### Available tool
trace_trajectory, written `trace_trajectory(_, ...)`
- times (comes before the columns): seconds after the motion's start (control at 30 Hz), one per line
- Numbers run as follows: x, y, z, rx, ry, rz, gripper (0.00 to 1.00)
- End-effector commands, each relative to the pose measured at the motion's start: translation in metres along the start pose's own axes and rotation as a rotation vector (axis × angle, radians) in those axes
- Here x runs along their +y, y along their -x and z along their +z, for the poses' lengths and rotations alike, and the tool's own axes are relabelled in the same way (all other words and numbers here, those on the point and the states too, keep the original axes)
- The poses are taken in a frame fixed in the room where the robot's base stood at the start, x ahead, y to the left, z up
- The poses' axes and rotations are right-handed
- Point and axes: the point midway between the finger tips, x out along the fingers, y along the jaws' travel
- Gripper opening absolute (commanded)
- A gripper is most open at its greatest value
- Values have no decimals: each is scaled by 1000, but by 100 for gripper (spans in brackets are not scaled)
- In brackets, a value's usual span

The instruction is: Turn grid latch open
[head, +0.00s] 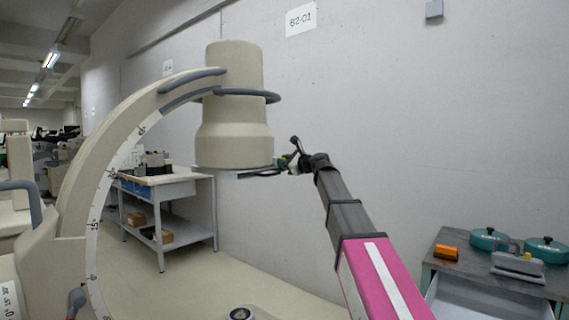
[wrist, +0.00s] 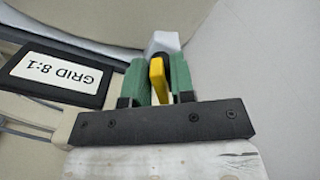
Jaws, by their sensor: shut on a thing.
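The grid latch (wrist: 158,78) is a yellow lever in the wrist view, standing between the two green fingers of my gripper (wrist: 157,82). My gripper is shut on it. A black plate with a white label reading "GRID 8:1" (wrist: 57,74) lies just left of the fingers, upside down in this view. In the head view my gripper (head: 284,164) reaches the lower right edge of the beige cylindrical housing (head: 234,110) on the curved arm. A thin dark grid plate (head: 258,173) shows under the housing there. The latch is too small to make out in the head view.
The beige curved arm (head: 120,150) with angle marks fills the left.

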Motion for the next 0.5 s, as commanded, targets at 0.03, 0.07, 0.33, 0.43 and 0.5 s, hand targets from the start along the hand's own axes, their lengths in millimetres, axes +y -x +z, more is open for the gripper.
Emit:
trace_trajectory(0.03,1,0,0,0,45,1,0)
trace_trajectory(0.07,1,0,0,0,74,1,0)
trace_trajectory(0.33,2,0,0,0,330,1,0)
trace_trajectory(0.43,3,0,0,0,425,1,0)
trace_trajectory(0.5,3,0,-1,0,490,1,0)
